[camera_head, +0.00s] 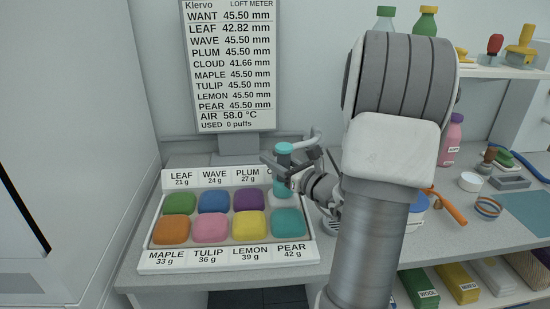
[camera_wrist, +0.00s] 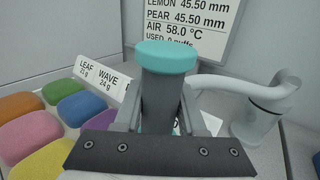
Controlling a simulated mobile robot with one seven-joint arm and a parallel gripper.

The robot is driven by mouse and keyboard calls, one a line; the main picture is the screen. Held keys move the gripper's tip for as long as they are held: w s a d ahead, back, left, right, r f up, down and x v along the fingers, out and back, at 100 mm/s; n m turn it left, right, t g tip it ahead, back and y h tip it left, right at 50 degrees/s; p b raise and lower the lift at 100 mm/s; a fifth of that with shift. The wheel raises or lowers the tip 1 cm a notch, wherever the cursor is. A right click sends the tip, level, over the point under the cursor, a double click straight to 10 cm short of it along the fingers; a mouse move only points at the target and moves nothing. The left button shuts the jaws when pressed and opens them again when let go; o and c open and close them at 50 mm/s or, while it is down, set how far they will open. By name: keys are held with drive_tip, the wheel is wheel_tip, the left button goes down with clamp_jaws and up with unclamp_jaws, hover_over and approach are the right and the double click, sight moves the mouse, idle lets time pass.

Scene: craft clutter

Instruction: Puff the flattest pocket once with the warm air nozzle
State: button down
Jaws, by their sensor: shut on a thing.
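The warm air nozzle (camera_head: 284,149), with a teal cap, grey body and teal lower end, stands upright above the tray's back right corner; it also shows in the wrist view (camera_wrist: 166,57). My gripper (camera_head: 286,165) is shut on its grey body. The loft meter (camera_head: 235,65) reads cloud 41.66 mm, the lowest, leaf 42.82, the others and want 45.50, air 58.0 °C, used 0 puffs. The leaf pocket (camera_head: 180,203) is green, at the back left.
The white tray (camera_head: 152,242) also holds orange, pink, yellow, teal, blue and purple pockets. A pale hose arm (camera_wrist: 235,86) joins the nozzle to a stand (camera_wrist: 257,120) at right. Bottles, an orange-handled tool (camera_head: 448,206) and small craft items clutter the counter's right side.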

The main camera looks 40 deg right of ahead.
drive_tip(key=shift+f+b, duration=0.35)
drive_tip(key=shift+b, duration=0.05)
idle(0.7)
wheel_tip(320, 180, up, 4)
drive_tip(key=p, duration=0.2)
drive_tip(key=shift+f+p, duration=0.15)
drive_tip(key=shift+p, duration=0.25)
drive_tip(key=shift+f, duration=0.1)
